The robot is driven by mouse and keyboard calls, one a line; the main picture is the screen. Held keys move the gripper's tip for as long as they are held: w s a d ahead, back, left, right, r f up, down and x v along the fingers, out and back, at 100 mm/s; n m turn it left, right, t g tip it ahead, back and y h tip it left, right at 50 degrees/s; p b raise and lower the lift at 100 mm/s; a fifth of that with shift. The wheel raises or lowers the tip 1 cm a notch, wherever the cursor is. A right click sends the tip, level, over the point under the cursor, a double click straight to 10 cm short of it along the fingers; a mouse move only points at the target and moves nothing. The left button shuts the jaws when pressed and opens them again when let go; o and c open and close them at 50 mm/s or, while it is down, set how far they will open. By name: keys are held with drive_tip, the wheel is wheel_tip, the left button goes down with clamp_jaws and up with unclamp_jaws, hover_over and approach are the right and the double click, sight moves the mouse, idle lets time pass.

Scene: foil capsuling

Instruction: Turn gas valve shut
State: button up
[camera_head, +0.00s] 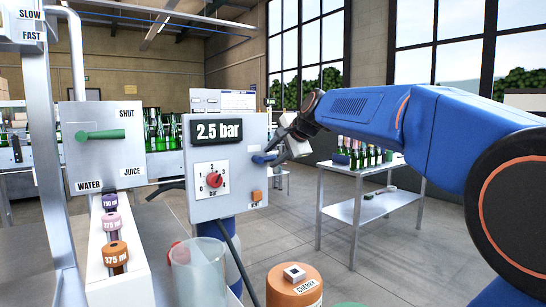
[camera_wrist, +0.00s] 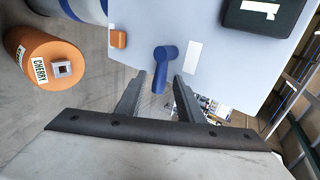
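No label on this lever is readable. My gripper (camera_head: 278,142) is close in front of the panel at the lever. In the wrist view my gripper (camera_wrist: 159,80) is open, its dark fingers apart on either side of the lever's end. I cannot tell whether they touch it.
A green lever (camera_head: 100,134) on the left panel lies horizontal among SHUT, WATER and JUICE labels. The box has a red dial (camera_head: 214,180) and an orange button (camera_head: 257,196). An orange CHERRY canister (camera_head: 294,287) and a clear beaker (camera_head: 198,270) stand in front.

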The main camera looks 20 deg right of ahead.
drive_tip(key=v, duration=1.6)
drive_tip(key=shift+s+d+r, duration=0.2)
drive_tip(key=shift+s, duration=0.05)
